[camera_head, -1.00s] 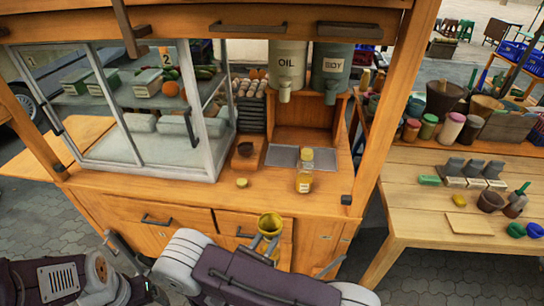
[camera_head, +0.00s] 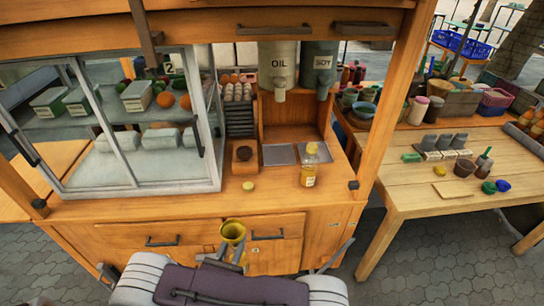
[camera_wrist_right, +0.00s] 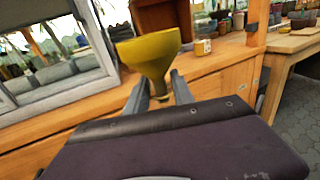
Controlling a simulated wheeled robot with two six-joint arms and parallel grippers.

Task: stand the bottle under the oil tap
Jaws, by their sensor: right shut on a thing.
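The bottle (camera_head: 309,172), with a pale label and yellow top, stands upright on the wooden counter, in front of and right of the oil tap (camera_head: 280,95). It also shows small in the right wrist view (camera_wrist_right: 202,48). The tap hangs under the grey container marked OIL (camera_head: 278,65), above a metal plate (camera_head: 279,154). My right gripper (camera_head: 230,258) is shut on a yellow funnel (camera_head: 233,231), in front of the counter's drawers. The funnel's wide mouth points up in the right wrist view (camera_wrist_right: 150,52). My left gripper is out of view.
A soy container (camera_head: 318,62) hangs right of the oil one. A small yellow disc (camera_head: 248,186) and a brown block (camera_head: 243,160) lie on the counter. A glass case (camera_head: 130,130) stands left, a post (camera_head: 390,120) right.

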